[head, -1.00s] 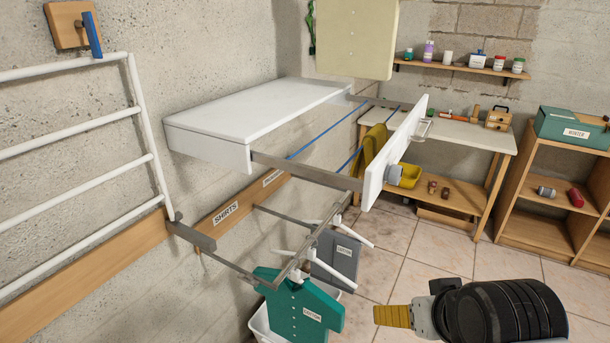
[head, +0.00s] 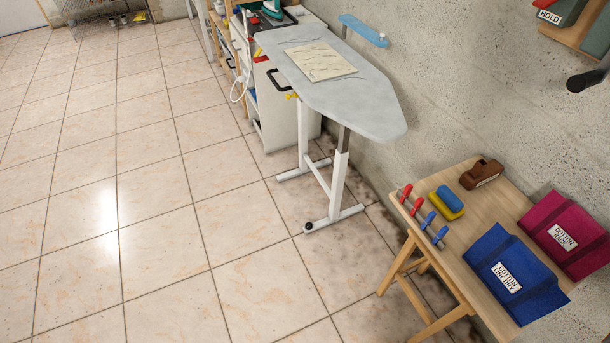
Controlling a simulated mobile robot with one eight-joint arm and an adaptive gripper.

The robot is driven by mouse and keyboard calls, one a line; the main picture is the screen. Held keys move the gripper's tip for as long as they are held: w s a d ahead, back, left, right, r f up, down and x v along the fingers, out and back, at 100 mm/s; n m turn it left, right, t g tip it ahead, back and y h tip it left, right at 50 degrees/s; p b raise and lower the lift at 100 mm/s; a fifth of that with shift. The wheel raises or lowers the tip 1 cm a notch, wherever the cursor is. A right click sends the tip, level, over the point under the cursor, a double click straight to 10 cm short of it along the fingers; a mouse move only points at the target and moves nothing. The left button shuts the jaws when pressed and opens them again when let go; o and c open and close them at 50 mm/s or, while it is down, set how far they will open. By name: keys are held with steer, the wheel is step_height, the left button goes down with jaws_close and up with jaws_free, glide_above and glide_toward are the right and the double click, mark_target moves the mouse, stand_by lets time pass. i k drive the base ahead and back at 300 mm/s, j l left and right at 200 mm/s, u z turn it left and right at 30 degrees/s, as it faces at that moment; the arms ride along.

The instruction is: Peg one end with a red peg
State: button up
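Two red pegs stand along the left edge of a small wooden table (head: 472,212) at the right; one is the far red peg (head: 406,190) and the other the near red peg (head: 417,206). Two blue pegs, one farther (head: 429,219) and one nearer (head: 440,236), continue the row towards me. The pegs look upright on a narrow strip. No line or cloth hung on a line shows in the present view. My gripper is out of view.
Blue and yellow rolls (head: 450,202), a brown dispenser (head: 482,174), a blue bag (head: 515,280) and a crimson bag (head: 567,235) share the table. An ironing board (head: 375,105) with a folded cloth (head: 320,61) stands beyond. Tiled floor (head: 130,200) at left is clear.

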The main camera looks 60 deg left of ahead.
mark_target(409, 188)
steer(key=j+u, duration=0.2)
steer(key=u, duration=0.3)
steer(key=i+j+u, duration=0.1)
steer(key=u, duration=0.4)
steer(key=i+j+u, duration=0.15)
steer(key=u, duration=0.35)
steer(key=i+l+z, duration=0.25)
steer(key=i, duration=0.2)
